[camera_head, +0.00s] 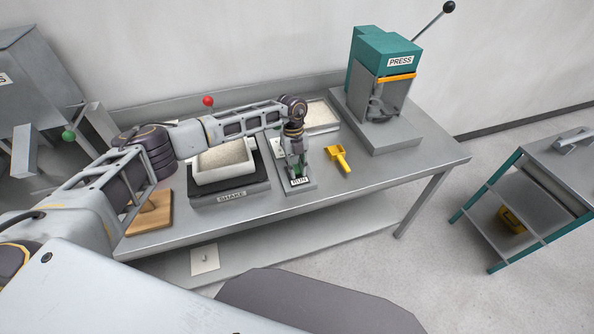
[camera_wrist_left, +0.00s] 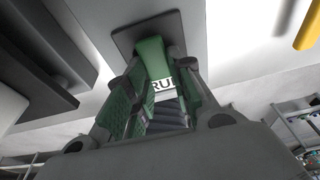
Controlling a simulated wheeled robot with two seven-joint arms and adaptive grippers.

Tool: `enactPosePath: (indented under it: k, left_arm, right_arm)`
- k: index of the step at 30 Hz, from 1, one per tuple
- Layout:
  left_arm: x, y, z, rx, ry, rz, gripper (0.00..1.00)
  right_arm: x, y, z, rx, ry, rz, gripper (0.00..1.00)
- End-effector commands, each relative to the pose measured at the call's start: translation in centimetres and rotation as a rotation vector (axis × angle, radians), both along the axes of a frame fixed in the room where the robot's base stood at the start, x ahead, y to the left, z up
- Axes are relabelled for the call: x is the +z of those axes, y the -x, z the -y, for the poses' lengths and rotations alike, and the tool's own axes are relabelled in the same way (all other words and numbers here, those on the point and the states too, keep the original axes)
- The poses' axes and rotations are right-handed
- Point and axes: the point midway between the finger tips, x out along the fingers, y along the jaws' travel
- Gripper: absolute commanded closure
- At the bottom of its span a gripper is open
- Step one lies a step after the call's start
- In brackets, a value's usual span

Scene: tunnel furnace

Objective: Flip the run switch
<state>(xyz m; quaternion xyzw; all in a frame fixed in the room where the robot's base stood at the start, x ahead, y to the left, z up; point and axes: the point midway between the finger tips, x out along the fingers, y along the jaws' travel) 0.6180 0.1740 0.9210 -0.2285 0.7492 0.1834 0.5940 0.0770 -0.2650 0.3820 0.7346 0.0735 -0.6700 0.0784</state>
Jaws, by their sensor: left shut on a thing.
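The run switch is on a grey box (camera_head: 290,189) on the table, with a white RUN label (camera_head: 299,181) on its front edge. My left gripper (camera_head: 297,163) points down over this box. In the left wrist view its fingers (camera_wrist_left: 155,70) are closed around a green switch lever (camera_wrist_left: 152,57), in front of part of the RUN label (camera_wrist_left: 161,84). The lever's lower part and its exact tilt are hard to tell behind the fingers. My right gripper is not in view.
A black SHAKE base (camera_head: 230,196) with a pale tray (camera_head: 223,176) stands left of the switch box. A yellow scoop (camera_head: 339,157) lies to its right. A second tray (camera_head: 322,116) is behind. A green press (camera_head: 385,60) stands at the back right.

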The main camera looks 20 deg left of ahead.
Motion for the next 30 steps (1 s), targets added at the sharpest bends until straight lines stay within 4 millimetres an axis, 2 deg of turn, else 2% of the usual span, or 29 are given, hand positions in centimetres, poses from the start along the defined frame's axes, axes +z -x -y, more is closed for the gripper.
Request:
enactPosePath:
  k: [12,25,26,30]
  left_arm:
    - [0.0,-0.5,-0.3,0.002,0.085,-0.121,1.0]
    - [0.3,-0.5,-0.3,0.0,0.097,-0.138,1.0]
    - [0.3,-0.5,-0.3,0.0,0.097,-0.138,0.73]
    - [0.2,-0.4,-0.3,0.0,0.097,-0.138,0.55]
  right_arm:
    - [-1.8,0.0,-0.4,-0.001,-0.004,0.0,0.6]
    - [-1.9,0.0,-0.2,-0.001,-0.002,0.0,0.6]
    - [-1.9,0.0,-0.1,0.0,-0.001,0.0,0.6]
    - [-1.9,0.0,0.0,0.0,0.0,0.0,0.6]
